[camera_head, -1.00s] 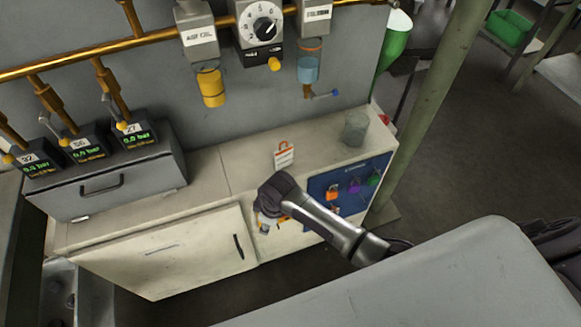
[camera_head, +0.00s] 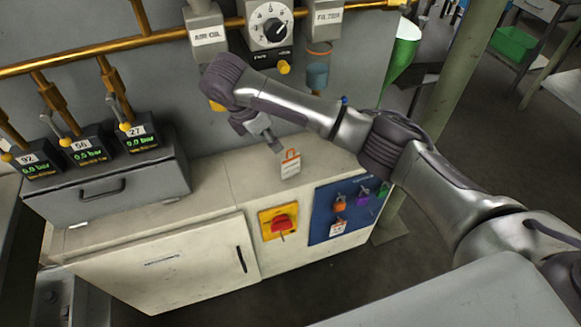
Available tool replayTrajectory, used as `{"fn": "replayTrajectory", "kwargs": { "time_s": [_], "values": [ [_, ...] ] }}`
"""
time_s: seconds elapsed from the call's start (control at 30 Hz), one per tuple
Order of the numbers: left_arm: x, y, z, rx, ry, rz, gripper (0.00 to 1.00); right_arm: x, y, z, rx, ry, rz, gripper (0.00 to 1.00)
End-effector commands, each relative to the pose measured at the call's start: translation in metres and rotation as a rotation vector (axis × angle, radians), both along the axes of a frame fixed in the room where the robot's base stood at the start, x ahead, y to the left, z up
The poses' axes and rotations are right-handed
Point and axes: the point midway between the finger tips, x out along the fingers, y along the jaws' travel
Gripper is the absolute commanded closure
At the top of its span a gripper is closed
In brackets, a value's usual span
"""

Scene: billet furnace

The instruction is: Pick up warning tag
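The warning tag (camera_head: 290,166), a small white card with an orange-red loop at its top, is on the pale cabinet top. I cannot tell whether it lies flat or stands. My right gripper (camera_head: 275,145) reaches down from the upper left of the tag, its tip just beside the loop in the picture. Whether they touch, and how far apart its fingers are, is too small to tell. My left gripper is out of view.
A grey wall panel with a dial (camera_head: 268,27) and pipes rises behind. A red switch (camera_head: 283,224) and a blue board (camera_head: 326,210) with padlocks are on the cabinet front. A grey box (camera_head: 140,190) with gauges stands left. The cabinet top left of the tag is clear.

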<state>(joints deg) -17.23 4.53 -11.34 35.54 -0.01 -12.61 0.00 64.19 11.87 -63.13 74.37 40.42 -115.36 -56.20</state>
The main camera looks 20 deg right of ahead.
Motion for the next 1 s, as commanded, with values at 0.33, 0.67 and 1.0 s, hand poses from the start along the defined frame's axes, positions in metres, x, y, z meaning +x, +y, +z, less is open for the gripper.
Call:
{"fn": "replayTrajectory", "kwargs": {
  "time_s": [0.33,0.67,1.0],
  "values": [
    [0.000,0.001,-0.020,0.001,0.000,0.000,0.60,0.005,-0.024,-0.060,0.002,0.002,-0.004,0.62],
    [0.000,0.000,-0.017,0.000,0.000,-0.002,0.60,0.009,-0.042,-0.086,0.000,0.002,-0.005,0.62],
    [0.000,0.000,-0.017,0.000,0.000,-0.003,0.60,0.013,-0.054,-0.114,0.002,-0.001,-0.001,0.62]
  ]
}}
